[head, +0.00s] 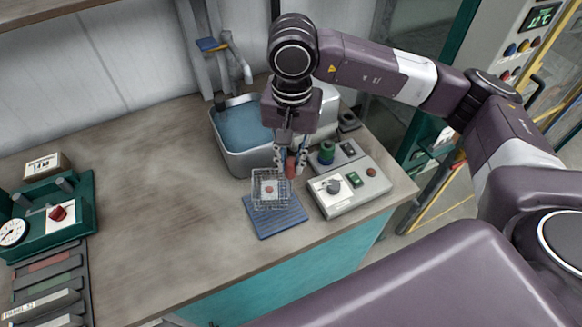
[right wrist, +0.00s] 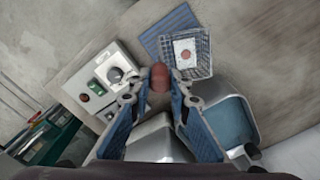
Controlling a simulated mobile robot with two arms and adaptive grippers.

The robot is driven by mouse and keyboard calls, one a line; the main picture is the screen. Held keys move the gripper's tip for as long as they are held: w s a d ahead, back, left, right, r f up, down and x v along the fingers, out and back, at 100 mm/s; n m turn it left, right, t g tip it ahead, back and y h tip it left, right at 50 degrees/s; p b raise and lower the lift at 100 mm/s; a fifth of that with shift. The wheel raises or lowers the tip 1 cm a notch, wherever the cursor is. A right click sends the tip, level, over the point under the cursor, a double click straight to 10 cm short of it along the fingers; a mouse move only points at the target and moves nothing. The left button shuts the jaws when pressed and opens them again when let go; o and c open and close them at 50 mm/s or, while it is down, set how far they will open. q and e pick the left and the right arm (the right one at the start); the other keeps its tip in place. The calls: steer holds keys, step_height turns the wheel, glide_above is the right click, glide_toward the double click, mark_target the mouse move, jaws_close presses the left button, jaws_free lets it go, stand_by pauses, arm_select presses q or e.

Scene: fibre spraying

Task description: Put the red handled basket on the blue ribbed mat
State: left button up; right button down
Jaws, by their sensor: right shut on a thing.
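The wire basket (head: 270,187) is grey mesh with a red handle (head: 290,165) and a white piece with a reddish round spot inside. My right gripper (head: 291,160) is shut on the red handle from above; the wrist view shows the handle (right wrist: 159,77) between its fingertips (right wrist: 158,88). The basket (right wrist: 205,66) overlaps the blue ribbed mat (head: 276,217), covering its back part in the head view. I cannot tell whether the basket touches the mat or hangs just above it. The mat also shows in the wrist view (right wrist: 165,36). My left gripper is not in view.
A grey control box (head: 348,190) with knobs stands close right of the mat. A metal basin (head: 238,160) with blue liquid is behind the basket. A green gauge unit (head: 50,219) stands at the far left. The counter (head: 165,190) between is clear.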

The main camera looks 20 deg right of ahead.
mark_target(291, 173)
step_height(291, 173, down, 4)
steer(key=shift+r+p, duration=0.2)
steer(key=shift+p, duration=0.4)
steer(key=shift+f, duration=0.35)
steer(key=shift+f, duration=0.1)
steer(key=c, duration=2.2)
jaws_free()
steer(key=shift+b, duration=0.3)
steer(key=shift+c, duration=0.2)
steer(key=o, duration=0.4)
steer(key=shift+o, duration=0.2)
